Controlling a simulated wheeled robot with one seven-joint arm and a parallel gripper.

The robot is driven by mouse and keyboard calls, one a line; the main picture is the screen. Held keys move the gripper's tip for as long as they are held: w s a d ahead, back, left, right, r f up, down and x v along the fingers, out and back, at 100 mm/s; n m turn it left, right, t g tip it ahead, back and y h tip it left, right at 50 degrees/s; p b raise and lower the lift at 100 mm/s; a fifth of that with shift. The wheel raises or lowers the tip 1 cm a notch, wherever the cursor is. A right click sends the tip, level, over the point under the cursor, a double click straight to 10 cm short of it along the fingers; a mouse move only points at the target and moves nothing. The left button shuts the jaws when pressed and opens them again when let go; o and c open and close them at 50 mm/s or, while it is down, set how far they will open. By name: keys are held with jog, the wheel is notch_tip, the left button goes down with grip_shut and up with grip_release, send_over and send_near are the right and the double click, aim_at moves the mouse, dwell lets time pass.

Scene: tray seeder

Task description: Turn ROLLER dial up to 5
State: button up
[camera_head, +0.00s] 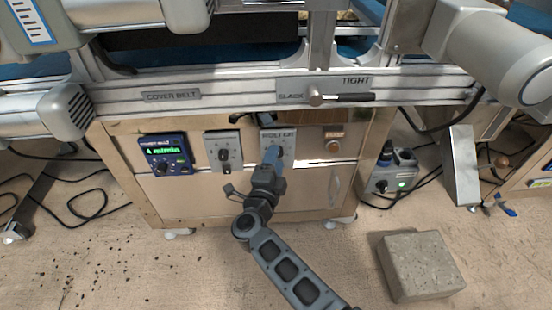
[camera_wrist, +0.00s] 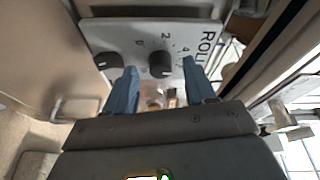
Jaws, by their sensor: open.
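The ROLLER dial (camera_wrist: 160,65) is a dark round knob on a light plate (camera_wrist: 125,38) in the wrist view. The letters "ROL" and the numbers 2 and 4 show beside it; its exact setting is not clear. My gripper (camera_wrist: 160,69) is open, with one blue finger on each side of the knob in the picture. I cannot tell whether the fingers touch it. In the head view my gripper (camera_head: 272,153) is in front of the third plate from the left and hides most of the dial there.
A second dark knob (camera_wrist: 108,60) sits left of the ROLLER dial in the wrist view. A metal rail (camera_head: 230,94) runs above.

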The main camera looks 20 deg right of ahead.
jog(key=p+v, duration=0.1)
jog(key=v, duration=0.5)
jog(key=shift+s, duration=0.35)
jog(key=shift+a, duration=0.15)
jog(key=s+d+r+n+t+y, duration=0.1)
jog(key=s+d+r+n+y, duration=0.3)
jog(key=s, duration=0.6)
jog(key=s+d+n+t+y, duration=0.1)
jog(key=s+n+t+y, duration=0.1)
jog(key=s+n, duration=0.6)
jog(key=s+d+r+n+t+y, duration=0.1)
jog(key=s+d+r+n+y, duration=0.2)
jog(key=s, duration=0.8)
jog(key=s+a+r+n+g+y+p, duration=0.1)
jog(key=s+r+n+g, duration=0.1)
jog(key=s+r+n, duration=0.45)
jog(key=s+a+r+n+g+y, duration=0.15)
jog(key=s+r, duration=0.25)
jog(key=s, duration=0.5)
notch_tip(320, 180, up, 17)
jog(key=p, duration=1.8)
jog(key=shift+w+r, duration=0.2)
jog(key=shift+w, duration=0.05)
jog(key=shift+a+h, duration=0.15)
jog(key=shift+h, duration=0.1)
jog(key=shift+c, duration=0.5)
